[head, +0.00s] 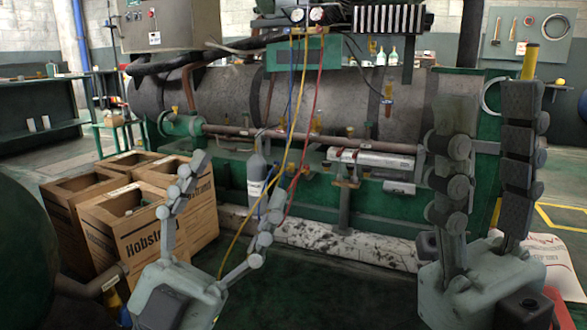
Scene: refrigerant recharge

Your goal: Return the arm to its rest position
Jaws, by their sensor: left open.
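My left gripper (238,180) is at the lower left of the middle, pointing up, with its fingers spread wide and nothing between them. In the picture it overlaps the cardboard boxes and the hanging hoses; I cannot tell whether it touches a hose. My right gripper (487,98) is at the right, upright, with its two fingers apart and nothing seen between them. It stands in front of the right end of the large chiller (225,92). A grey gas cylinder (257,172) stands behind the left gripper. Yellow (283,150), red (310,110) and blue hoses hang from the gauges (307,14).
Open cardboard boxes (128,235) stand at the left, close to the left gripper. A control cabinet (155,25) is above them. A yellow post (529,62) and a white sack (553,266) are at the right. Dark floor (330,290) is clear between the grippers.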

